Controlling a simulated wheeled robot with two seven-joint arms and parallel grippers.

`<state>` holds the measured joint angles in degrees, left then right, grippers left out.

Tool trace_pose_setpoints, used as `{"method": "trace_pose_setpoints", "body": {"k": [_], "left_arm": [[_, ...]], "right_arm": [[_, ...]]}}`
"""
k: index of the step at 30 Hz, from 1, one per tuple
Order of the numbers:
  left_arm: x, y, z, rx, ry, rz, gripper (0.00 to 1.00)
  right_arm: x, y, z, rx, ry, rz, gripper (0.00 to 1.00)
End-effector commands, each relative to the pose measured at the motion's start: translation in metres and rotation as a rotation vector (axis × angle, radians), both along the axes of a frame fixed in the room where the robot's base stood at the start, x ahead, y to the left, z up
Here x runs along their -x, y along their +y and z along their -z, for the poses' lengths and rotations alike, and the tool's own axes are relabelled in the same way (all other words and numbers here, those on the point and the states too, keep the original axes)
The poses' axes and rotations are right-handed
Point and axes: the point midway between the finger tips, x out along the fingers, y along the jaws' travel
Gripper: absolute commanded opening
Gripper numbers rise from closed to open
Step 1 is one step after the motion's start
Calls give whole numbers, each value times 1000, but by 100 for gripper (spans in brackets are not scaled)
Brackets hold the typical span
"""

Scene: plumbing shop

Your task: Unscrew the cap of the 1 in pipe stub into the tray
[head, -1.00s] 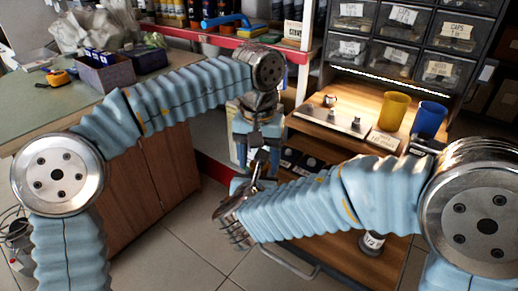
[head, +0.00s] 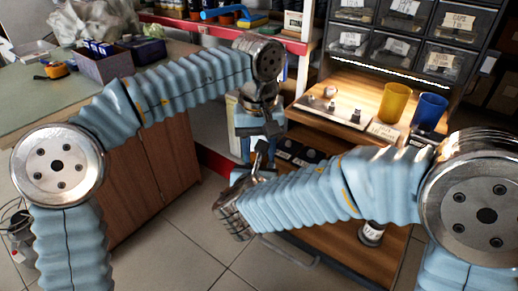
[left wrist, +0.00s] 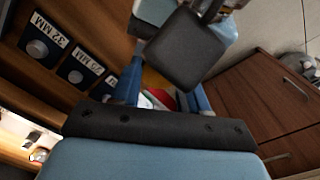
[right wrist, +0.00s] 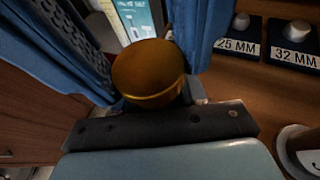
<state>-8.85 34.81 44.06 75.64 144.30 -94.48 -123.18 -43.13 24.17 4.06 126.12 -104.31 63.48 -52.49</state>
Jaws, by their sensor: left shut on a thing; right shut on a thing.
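A round brass cap (right wrist: 148,72) shows end-on between the fingers of my right gripper (right wrist: 150,95), which is shut on it. Whether cap and stub still touch or are threaded together is hidden. I cannot make out the tray for certain.
A wooden cart (head: 345,85) stands at the right, with small fittings, a label card (head: 385,133), a yellow cup (head: 393,102) and a blue cup (head: 429,114) on top. Its lower shelf holds labelled 25 mm and 32 mm fittings (right wrist: 298,32). A green-topped counter (head: 40,110) is at the left.

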Motion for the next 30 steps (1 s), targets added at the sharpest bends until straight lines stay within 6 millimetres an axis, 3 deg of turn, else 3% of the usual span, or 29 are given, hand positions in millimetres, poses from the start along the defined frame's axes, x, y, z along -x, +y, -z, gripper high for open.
{"method": "trace_pose_setpoints", "body": {"k": [3, 4, 9, 17, 24, 30], "left_arm": [[0, 0, 0, 0, 0, 1, 7], [0, 0, 0, 0, 0, 1, 45], [0, 0, 0, 0, 0, 2, 69], [0, 0, -4, 0, -1, 3, 69], [0, -1, -37, 2, 0, 4, 69], [0, 0, -50, 2, -1, 35, 64]], "right_arm": [[0, 0, 1, 2, 2, 0, 0], [0, 0, 1, 2, 2, 0, 0], [0, 0, 1, 2, 2, 0, 0], [0, 0, 1, 2, 3, 0, 0], [0, 0, 1, 2, 2, 0, 0], [0, 0, 1, 2, 2, 0, 0]]}}
